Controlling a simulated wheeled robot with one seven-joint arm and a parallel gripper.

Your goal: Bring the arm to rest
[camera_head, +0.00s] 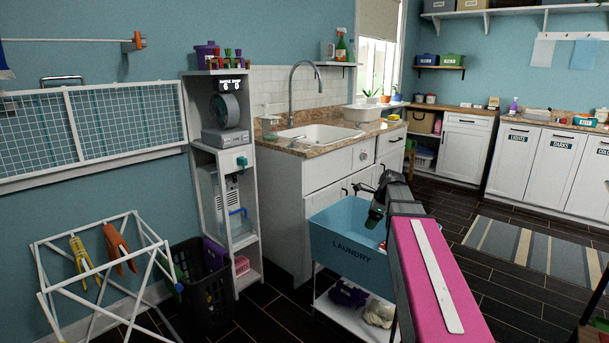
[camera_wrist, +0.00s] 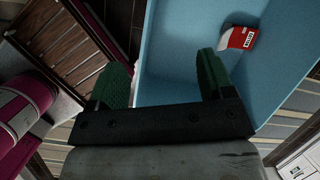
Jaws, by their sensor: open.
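My gripper (camera_wrist: 162,84) shows in the wrist view with its two green fingers spread wide apart and nothing between them. It is over the edge of a blue laundry bin (camera_head: 345,240), whose inside (camera_wrist: 190,40) lies beyond the fingers. In the head view my arm (camera_head: 435,275), pink with a white strip, reaches forward from the bottom right, and one green fingertip (camera_head: 375,213) shows above the bin. A red and white packet (camera_wrist: 242,37) lies in the bin in the wrist view, to the right of the right finger and apart from it.
The bin stands on a white frame with a lower shelf holding dark and pale cloths (camera_head: 348,293). A sink counter (camera_head: 320,143) is close behind. A drying rack (camera_head: 100,265) and black basket (camera_head: 205,290) stand left. Floor with a striped rug (camera_head: 530,250) is open at right.

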